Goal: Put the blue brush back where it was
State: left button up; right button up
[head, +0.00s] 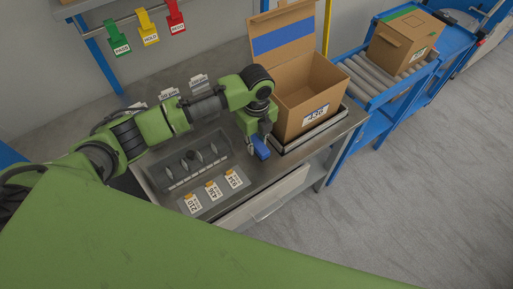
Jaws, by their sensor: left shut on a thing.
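The blue brush (261,148) hangs under my left gripper (259,137), which is shut on it. The arm reaches in from the left over the steel table (250,183). The gripper and brush are above the table, just left of the open cardboard box. My own gripper partly hides the brush, so its full shape does not show. My right gripper is not in view.
A grey compartment tray (173,169) lies left of the brush, with several label cards (212,191) in front. A roller conveyor (371,80) carries another box (393,42).

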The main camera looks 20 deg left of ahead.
aim_at(257, 149)
pick_arm(q)
notch_tip(257, 149, down, 3)
jog(key=shift+r, duration=0.2)
jog(key=shift+f, duration=0.3)
jog(key=shift+f, duration=0.1)
jog(key=o, duration=1.1)
notch_tip(257, 149, up, 12)
jog(key=shift+r+b, duration=0.15)
jog(key=shift+b, duration=0.2)
